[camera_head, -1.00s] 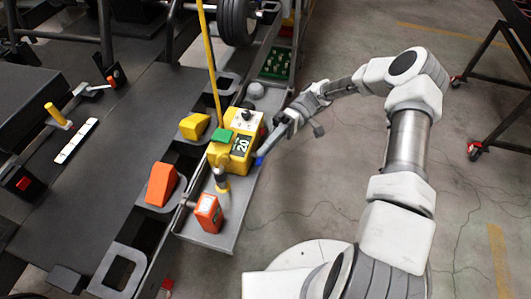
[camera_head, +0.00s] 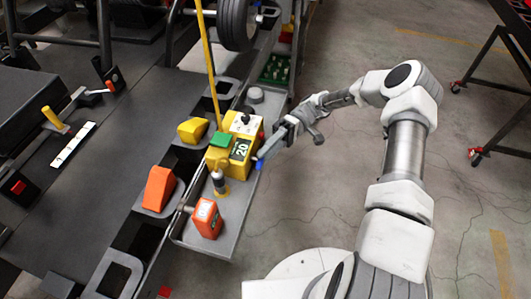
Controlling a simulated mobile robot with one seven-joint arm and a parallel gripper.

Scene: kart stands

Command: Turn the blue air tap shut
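The blue air tap (camera_head: 259,164) shows as a small blue piece at the lower right side of the yellow box (camera_head: 222,160), which has a green top and a display reading 20. My gripper (camera_head: 268,150) is at the right side of the box, its fingers pointing down and left, close to the blue tap. The fingertips appear at or just above the tap; I cannot tell whether they touch it. The fingers look close together, and the view is too small to tell whether they are open or shut. The fingers partly cover the tap.
Orange (camera_head: 158,188) and yellow wedges (camera_head: 193,130) lie left. Open floor is to the right.

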